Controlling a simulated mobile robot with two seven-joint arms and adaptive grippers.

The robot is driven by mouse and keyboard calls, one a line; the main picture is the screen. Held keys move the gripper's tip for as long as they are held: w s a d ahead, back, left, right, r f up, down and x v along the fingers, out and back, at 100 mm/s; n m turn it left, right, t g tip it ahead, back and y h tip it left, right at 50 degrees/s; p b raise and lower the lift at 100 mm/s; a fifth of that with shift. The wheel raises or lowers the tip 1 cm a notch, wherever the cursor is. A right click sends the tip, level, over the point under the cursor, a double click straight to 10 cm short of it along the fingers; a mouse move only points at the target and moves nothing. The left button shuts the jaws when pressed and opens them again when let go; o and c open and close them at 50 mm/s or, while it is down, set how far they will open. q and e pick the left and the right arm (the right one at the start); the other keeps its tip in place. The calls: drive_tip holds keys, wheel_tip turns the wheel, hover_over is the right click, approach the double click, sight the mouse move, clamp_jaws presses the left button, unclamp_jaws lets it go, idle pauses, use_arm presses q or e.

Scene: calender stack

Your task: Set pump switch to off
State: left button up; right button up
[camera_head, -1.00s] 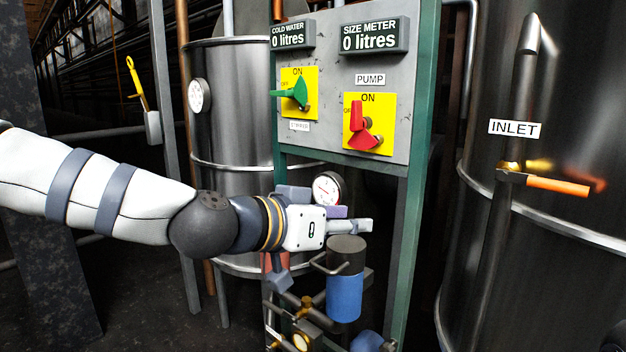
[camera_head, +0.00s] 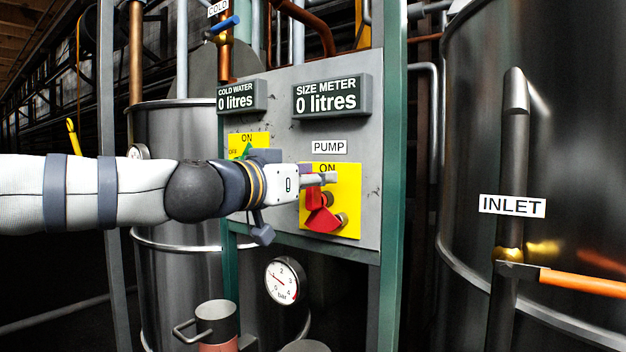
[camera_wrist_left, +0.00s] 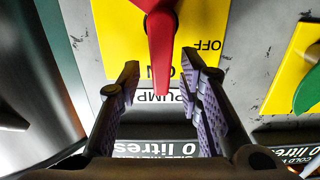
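The red pump switch (camera_head: 322,218) sits on a yellow plate (camera_head: 346,213) under the PUMP label (camera_head: 329,147). Its handle points up toward ON in the head view. My left gripper (camera_head: 328,178) is in front of the upper part of this plate, beside the handle's top. In the left wrist view the red handle (camera_wrist_left: 161,50) reaches between the two open fingers (camera_wrist_left: 160,85), with a gap on each side. The OFF mark (camera_wrist_left: 208,45) shows beside the handle there. My right gripper is in neither view.
The green cold water switch (camera_head: 246,151) is partly hidden behind my left wrist. Two litre displays (camera_head: 331,96) stick out above the switches. A pressure gauge (camera_head: 285,281) is below the panel, and an orange-handled inlet valve (camera_head: 585,283) is at the right.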

use_arm(q)
drive_tip(key=shift+w, duration=0.15)
clamp_jaws()
drive_tip(key=shift+w+a+f+n+b, duration=0.1)
drive_tip(key=shift+w+a+f+n, duration=0.4)
drive_tip(key=shift+n, duration=2.45)
drive_tip(key=shift+w+a+f+n+b, duration=0.1)
drive_tip(key=shift+w+a+f+n, duration=0.45)
drive_tip(key=shift+n, duration=2.45)
drive_tip(key=shift+w+a+f+n+b, duration=0.15)
drive_tip(key=shift+a+f+n, duration=0.65)
drive_tip(key=shift+n, duration=2.15)
drive_tip(key=shift+d+f, duration=0.2)
